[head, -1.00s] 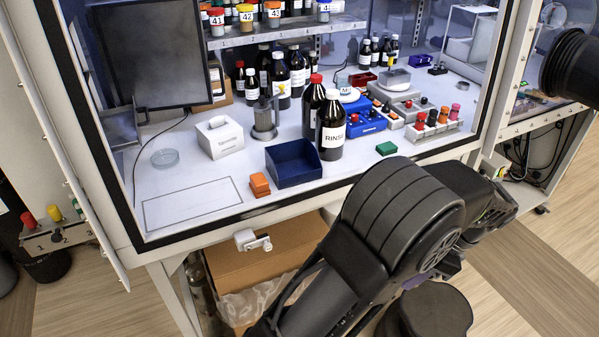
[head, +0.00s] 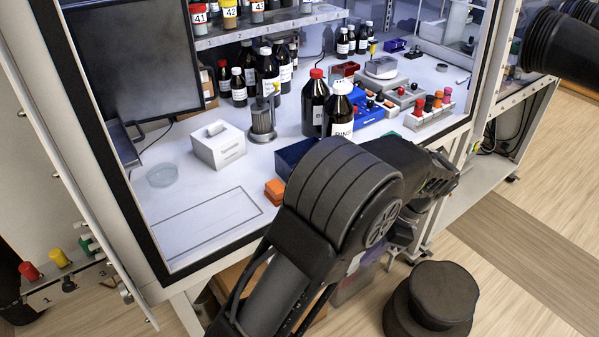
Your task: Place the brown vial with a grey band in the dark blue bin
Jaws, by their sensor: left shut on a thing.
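The dark blue bin (head: 290,156) stands on the white worktop inside the cabinet, and my left arm hides its right and front parts. My left gripper (head: 446,178) is at the far end of that arm, to the right of the bin and in front of the cabinet's front edge. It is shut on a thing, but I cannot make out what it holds. I cannot pick out a brown vial with a grey band. My right gripper is not in view.
Large dark bottles (head: 314,103) stand just behind the bin. An orange block (head: 274,190) and a white tissue box (head: 218,146) are to its left. A rack of capped vials (head: 430,111) is at the right. The outlined area at front left is clear.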

